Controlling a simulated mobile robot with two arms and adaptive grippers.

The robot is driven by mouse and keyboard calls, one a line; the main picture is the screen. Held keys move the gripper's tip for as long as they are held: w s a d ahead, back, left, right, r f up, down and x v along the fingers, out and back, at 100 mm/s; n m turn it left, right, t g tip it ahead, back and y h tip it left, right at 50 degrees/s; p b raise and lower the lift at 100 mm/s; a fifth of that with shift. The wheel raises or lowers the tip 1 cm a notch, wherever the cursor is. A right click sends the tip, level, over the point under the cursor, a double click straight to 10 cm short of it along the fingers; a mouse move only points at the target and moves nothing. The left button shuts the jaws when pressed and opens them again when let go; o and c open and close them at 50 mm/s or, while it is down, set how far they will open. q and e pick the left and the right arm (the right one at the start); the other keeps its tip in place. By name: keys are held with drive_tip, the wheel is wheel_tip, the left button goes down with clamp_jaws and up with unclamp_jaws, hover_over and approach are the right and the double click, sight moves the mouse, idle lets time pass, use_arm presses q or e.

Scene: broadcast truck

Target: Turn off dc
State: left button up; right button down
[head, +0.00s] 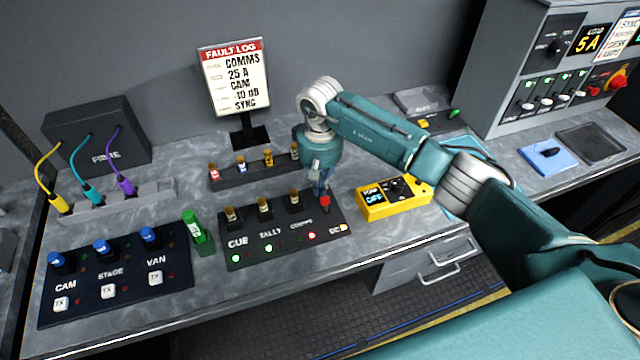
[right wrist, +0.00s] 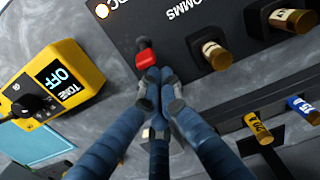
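The black panel (head: 262,251) on the desk has positions labelled CUE, TALLY, COMMS and DC. The DC switch (head: 325,202) is a small lever with a red cap at the panel's right end. It also shows in the right wrist view (right wrist: 146,58). The DC lamp (head: 344,227) glows amber. My right gripper (head: 322,186) points down at the DC switch. In the right wrist view its fingertips (right wrist: 159,78) are together, right beside the red cap; I cannot tell whether they touch it. My left gripper is not in view.
Brass-coloured plugs (head: 264,205) stand at the other panel positions. A yellow tone meter (head: 376,205) reading OFF stands right of the panel. A green device (head: 197,232) stands left of it. Behind are a plug strip (head: 228,174) and a fault log sign (head: 235,78).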

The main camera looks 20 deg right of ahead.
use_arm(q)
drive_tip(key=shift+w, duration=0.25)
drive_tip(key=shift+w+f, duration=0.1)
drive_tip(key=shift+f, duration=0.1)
use_arm(e)
drive_tip(key=shift+s, duration=0.1)
use_arm(q)
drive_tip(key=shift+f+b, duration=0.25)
drive_tip(key=shift+b, duration=0.2)
use_arm(e)
drive_tip(key=shift+s+r+t, duration=0.1)
drive_tip(key=shift+t, duration=0.3)
